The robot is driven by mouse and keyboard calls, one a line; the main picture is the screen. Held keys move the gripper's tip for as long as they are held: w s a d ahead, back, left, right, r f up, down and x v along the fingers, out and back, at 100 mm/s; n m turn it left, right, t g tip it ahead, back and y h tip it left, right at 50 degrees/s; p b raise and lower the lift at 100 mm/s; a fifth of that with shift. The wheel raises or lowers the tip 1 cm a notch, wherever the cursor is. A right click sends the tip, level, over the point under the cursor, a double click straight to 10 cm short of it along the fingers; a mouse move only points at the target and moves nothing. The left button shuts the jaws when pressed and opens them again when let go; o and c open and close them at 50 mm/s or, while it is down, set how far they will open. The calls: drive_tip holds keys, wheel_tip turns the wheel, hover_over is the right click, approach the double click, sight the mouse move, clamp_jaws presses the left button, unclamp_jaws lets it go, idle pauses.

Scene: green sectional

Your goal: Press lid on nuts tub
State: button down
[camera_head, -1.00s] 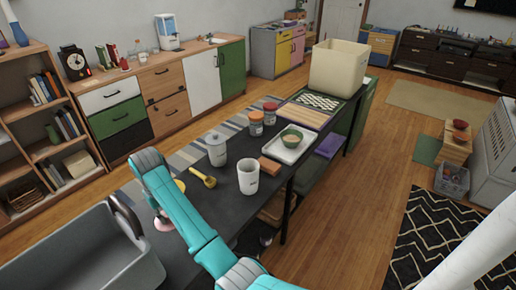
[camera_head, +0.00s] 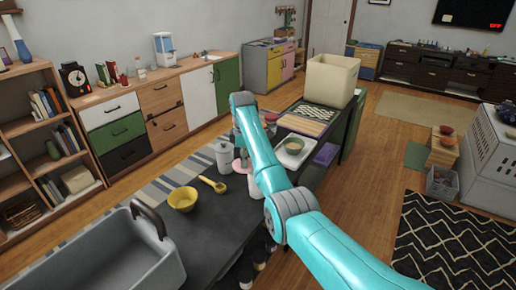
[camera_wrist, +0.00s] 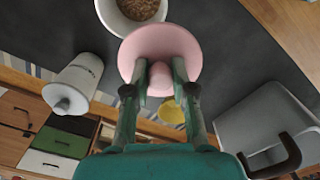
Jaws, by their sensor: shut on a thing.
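My gripper (camera_wrist: 160,78) is shut on the knob of a round pink lid (camera_wrist: 160,42) in the wrist view. The lid also shows in the head view (camera_head: 240,165), partly hidden by my arm. The white nuts tub (camera_wrist: 116,17) stands open and upright on the dark counter, with brown nuts (camera_wrist: 139,8) inside. In the wrist view the lid overlaps the near side of the tub's rim and leaves the nuts partly uncovered. In the head view my arm hides much of the tub (camera_head: 254,187). The lid appears above the tub, off-centre from its opening.
A lidded white canister (camera_head: 223,158) stands close to the tub. A yellow scoop (camera_head: 213,185), a yellow bowl (camera_head: 183,199) and a grey bin (camera_head: 115,265) are nearer. A tray (camera_head: 293,152) with a green bowl lies beyond. Counter between scoop and bin is partly clear.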

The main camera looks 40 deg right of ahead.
drive_tip(key=d+r+n, duration=0.3)
drive_tip(key=d, duration=0.3)
wheel_tip(320, 180, down, 7)
drive_tip(key=shift+s+r, duration=0.15)
drive_tip(key=shift+r, duration=0.05)
drive_tip(key=shift+f, duration=0.5)
idle(3.2)
drive_tip(key=shift+c, duration=2)
unclamp_jaws()
wheel_tip(320, 180, up, 7)
